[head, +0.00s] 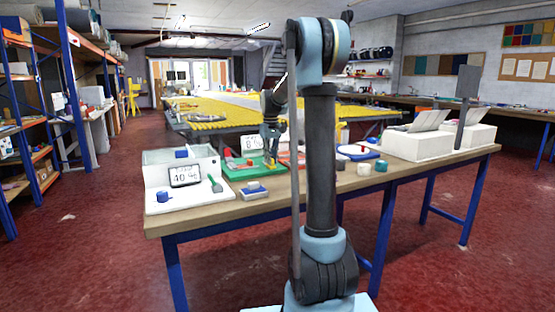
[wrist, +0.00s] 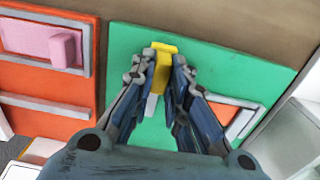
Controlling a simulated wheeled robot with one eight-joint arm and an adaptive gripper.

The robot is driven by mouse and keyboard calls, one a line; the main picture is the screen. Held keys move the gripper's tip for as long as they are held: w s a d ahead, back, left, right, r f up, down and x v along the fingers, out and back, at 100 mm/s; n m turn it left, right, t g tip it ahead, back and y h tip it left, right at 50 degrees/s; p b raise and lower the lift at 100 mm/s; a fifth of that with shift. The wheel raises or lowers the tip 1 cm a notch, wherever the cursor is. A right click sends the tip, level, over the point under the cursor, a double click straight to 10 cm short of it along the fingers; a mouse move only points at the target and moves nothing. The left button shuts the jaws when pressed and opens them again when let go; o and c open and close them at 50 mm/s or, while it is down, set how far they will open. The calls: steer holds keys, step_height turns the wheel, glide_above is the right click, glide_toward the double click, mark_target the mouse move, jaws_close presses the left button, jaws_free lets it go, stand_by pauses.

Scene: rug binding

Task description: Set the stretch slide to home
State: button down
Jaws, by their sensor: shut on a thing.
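My gripper (head: 269,161) reaches down over the green panel (head: 243,173) on the workbench. In the wrist view its fingers (wrist: 164,64) are closed around a small yellow handle (wrist: 163,48) on the green panel (wrist: 205,45). This looks like a slide handle; no label on it can be read. A pale strip (wrist: 150,105) shows between the fingers below the yellow handle. The fingers hide most of the handle's lower part and its track.
A grey-framed orange window (wrist: 228,117) lies right of the fingers. An orange-red panel (wrist: 55,100) with a pink block (wrist: 65,48) lies left. On the workbench (head: 330,190) stand a white unit reading 40 (head: 160,198), a blue-and-white block (head: 255,190) and white boxes (head: 425,146).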

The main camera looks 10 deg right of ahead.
steer(key=shift+s+a, duration=0.15)
steer(key=shift+a, duration=0.4)
steer(key=shift+s+a, duration=0.15)
steer(key=shift+a, duration=0.35)
steer(key=c, duration=1.6)
jaws_free()
steer(key=shift+o, duration=0.2)
step_height(320, 180, up, 12)
